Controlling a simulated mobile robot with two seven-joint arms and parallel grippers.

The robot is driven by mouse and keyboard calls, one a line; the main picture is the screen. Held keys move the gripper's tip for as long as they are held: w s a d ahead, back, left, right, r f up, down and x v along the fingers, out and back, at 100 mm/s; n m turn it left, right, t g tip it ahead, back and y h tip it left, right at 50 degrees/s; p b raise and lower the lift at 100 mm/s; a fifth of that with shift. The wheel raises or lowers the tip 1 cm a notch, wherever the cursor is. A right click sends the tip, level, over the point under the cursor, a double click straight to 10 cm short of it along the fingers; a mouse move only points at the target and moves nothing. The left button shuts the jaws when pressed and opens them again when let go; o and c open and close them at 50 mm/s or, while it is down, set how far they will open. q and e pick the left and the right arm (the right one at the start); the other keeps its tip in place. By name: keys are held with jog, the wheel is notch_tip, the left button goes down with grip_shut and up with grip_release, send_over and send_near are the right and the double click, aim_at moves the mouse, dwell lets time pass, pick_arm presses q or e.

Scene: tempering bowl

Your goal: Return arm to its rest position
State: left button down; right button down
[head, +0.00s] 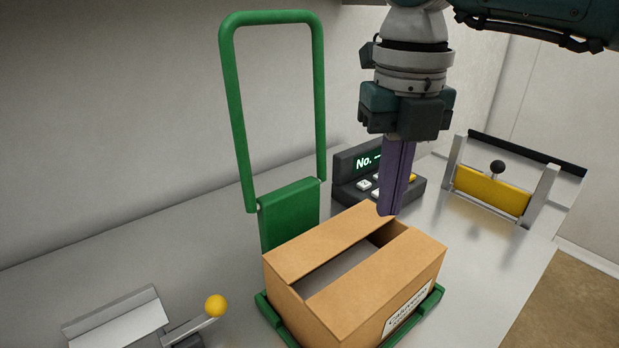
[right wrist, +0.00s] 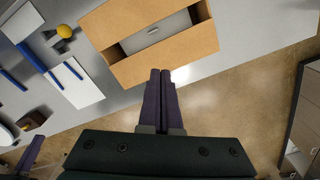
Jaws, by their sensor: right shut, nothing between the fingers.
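My right gripper (head: 388,208) points down with its purple fingers together and nothing between them. In the head view its tips overlap the back right of an open cardboard box (head: 372,296). In the right wrist view the shut fingers (right wrist: 160,74) end just beside the box's edge (right wrist: 172,62); I cannot tell the exact gap. A purple finger shape, seemingly my left gripper (right wrist: 27,156), shows at the lower left of the right wrist view, partly cut off. The head view does not show my left gripper.
The box stands on a green base with a tall green handle frame (head: 233,110). Behind it is a keypad unit (head: 350,192) with a display. A yellow panel with a black knob (head: 490,190) stands right. A yellow-knobbed lever (head: 215,306) is at front left.

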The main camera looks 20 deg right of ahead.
jog(key=s+a+r+n+t+y, duration=0.1)
jog(key=s+a+n+y, duration=0.15)
jog(key=a+y, duration=1.15)
jog(key=a+r+m+t+y, duration=0.3)
jog(key=a+r+m+t, duration=0.1)
jog(key=a+r, duration=0.75)
jog(key=w+d+r+m+t+h, duration=0.25)
jog(key=d+r+m+t, duration=0.35)
jog(key=m+t, duration=0.5)
jog(key=d+f+m+h, duration=1.1)
jog(key=d+m+h, duration=0.3)
jog(key=d+m, duration=0.15)
jog(key=s+d+f+m+g+h, duration=0.2)
jog(key=s+d+f+m+g, duration=0.2)
jog(key=s+f+g, duration=0.35)
jog(key=s+f+g+y, duration=0.1)
jog(key=s+f+g, duration=0.25)
jog(key=s, duration=0.45)
jog(key=s+f+g+y, duration=0.15)
jog(key=s+f, duration=0.25)
jog(key=s, duration=0.4)
notch_tip(320, 180, up, 38)
jog(key=p, duration=3.8)
jog(key=shift+w+a+m+h, duration=0.2)
jog(key=shift+w+m+h, duration=0.1)
jog(key=shift+w+h, duration=0.1)
